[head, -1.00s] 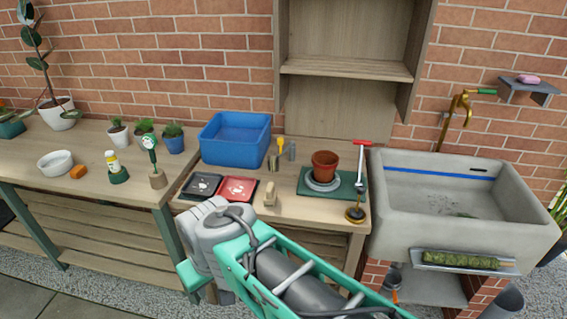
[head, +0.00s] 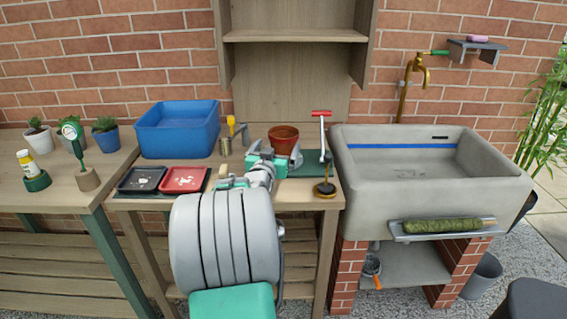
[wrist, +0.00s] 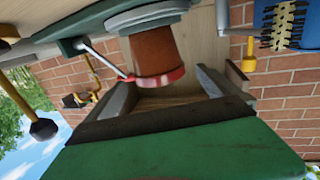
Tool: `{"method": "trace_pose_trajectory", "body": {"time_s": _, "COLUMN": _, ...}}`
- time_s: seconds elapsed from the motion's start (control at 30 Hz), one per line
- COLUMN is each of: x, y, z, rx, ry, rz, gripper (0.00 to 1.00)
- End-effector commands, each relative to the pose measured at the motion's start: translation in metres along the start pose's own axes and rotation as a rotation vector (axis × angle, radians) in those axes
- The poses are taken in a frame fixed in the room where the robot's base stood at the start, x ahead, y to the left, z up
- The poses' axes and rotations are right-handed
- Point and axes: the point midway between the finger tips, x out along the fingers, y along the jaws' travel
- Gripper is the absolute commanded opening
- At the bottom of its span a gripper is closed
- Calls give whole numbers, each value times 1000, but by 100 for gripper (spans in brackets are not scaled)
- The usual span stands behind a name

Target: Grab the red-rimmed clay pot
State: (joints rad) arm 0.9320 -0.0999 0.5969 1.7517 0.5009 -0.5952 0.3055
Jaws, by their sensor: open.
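The clay pot (head: 283,136) with a reddish rim stands upright on the small table, between the blue basin and the sink. In the wrist view the picture is turned over, and the pot (wrist: 155,52) hangs rim-down with its base on a grey saucer (wrist: 150,16). My gripper (head: 275,152) is open just in front of the pot. In the wrist view its two fingers (wrist: 165,88) are spread wide, with the rim close to the gap between them. I see no contact. In the head view my gripper hides the pot's lower part and the saucer.
The concrete sink (head: 430,190) is right.

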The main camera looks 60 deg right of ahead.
Motion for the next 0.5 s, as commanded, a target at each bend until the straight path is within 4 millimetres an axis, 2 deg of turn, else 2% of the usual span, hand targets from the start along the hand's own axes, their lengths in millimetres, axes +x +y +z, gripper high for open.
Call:
{"method": "trace_pose_trajectory", "body": {"time_s": 0.07, "x": 11, "y": 8, "z": -2, "rx": 1, "ry": 22, "rz": 13, "gripper": 100}}
{"method": "trace_pose_trajectory", "body": {"time_s": 0.5, "x": 77, "y": 5, "z": -5, "rx": 1, "ry": 20, "rz": 9, "gripper": 100}}
